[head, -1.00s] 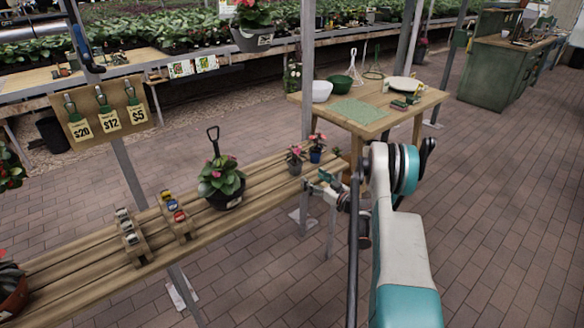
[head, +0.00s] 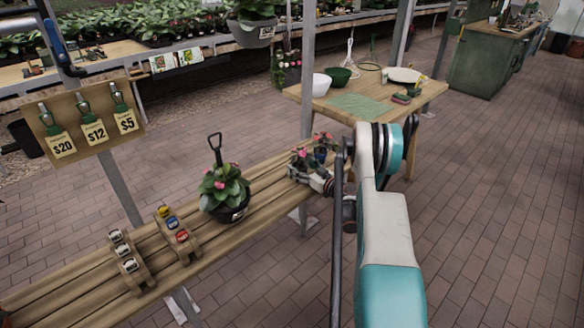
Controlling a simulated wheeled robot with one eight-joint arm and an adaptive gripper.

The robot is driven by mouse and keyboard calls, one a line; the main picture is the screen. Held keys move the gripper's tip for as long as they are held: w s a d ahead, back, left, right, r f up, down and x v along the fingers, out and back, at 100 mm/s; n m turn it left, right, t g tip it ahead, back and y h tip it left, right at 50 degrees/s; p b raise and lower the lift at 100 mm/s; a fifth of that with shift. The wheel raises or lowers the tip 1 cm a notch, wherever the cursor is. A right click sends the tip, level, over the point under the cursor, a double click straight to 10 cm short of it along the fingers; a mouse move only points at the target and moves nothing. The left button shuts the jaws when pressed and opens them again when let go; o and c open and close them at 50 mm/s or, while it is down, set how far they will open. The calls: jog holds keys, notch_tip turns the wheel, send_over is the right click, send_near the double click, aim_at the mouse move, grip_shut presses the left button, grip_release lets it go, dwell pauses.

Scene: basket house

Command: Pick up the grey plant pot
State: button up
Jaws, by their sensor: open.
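A small potted plant with pink flowers (head: 299,155) stands at the far right end of the slatted wooden bench (head: 262,186). Its pot, which looked grey-brown earlier, is mostly hidden by my gripper. My gripper (head: 296,170) is open and close to this pot, at the bench's end. I cannot tell whether the pot is between the fingers or touching them. A second small plant in a dark blue pot (head: 320,154) stands just to the right, behind my gripper.
A larger dark pot with a leafy plant (head: 232,211) and small racks (head: 178,236) stand along the bench. A metal post (head: 307,75) rises behind the gripper. A table (head: 425,92) with bowls stands beyond. A grey pot (head: 248,36) hangs above. Brick floor is clear at right.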

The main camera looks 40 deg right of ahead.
jog(key=shift+r, duration=0.1)
jog(key=c, duration=1.2)
jog(key=shift+r, duration=0.1)
